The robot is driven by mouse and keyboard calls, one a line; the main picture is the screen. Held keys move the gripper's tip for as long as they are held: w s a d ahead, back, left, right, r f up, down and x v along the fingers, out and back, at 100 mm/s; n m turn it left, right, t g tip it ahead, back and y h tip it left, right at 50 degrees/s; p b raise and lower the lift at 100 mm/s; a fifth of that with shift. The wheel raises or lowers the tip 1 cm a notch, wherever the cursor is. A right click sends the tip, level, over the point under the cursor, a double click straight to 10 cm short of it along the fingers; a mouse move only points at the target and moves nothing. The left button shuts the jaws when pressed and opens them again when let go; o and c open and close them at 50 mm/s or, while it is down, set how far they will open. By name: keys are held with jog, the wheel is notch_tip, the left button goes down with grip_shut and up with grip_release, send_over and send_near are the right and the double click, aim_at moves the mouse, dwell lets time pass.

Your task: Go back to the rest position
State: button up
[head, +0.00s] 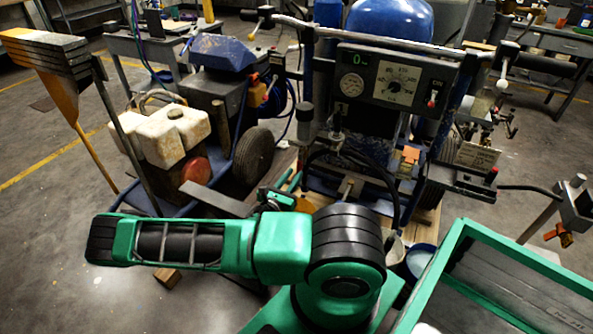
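My green and black arm crosses the lower middle of the head view, with a thick black joint above my base and a long link reaching left. I cannot clearly make out my gripper. A small green and black part shows just behind the arm, beside the machine, and may belong to it; no fingertips can be told apart. The line striper (355,120) stands upright beyond the arm. Its control panel (393,82) has a round gauge (351,85), a white dial plate, a small lit green display and a red-tipped switch (433,99) near the word ON.
A green-rimmed bin (437,275) stands close at the right. A white tank (160,135), a black wheel (253,155) and a blue-topped unit (222,53) are at the left. A yellow-handled tool (72,108) leans at far left. Floor is open at lower left. Workbenches stand behind.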

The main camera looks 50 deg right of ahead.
jog(key=shift+v, duration=0.8)
jog(key=s+a+r+m+g+y, duration=0.1)
jog(key=s+a+r+m+y, duration=0.4)
jog(key=r+m, duration=0.4)
jog(key=s+a+r+m+g+y, duration=0.2)
jog(key=s+a+r+m+y, duration=0.4)
jog(key=s+r+m, duration=0.3)
jog(key=s+a+r+m+g+y, duration=0.2)
jog(key=s+a+r+m+y, duration=0.4)
jog(key=r+m, duration=0.3)
notch_tip(320, 180, up, 3)
jog(key=shift+s+a+f+m+y, duration=0.15)
jog(key=shift+s+a+m+y, duration=0.2)
jog(key=shift+s, duration=0.5)
jog(key=shift+d, duration=0.15)
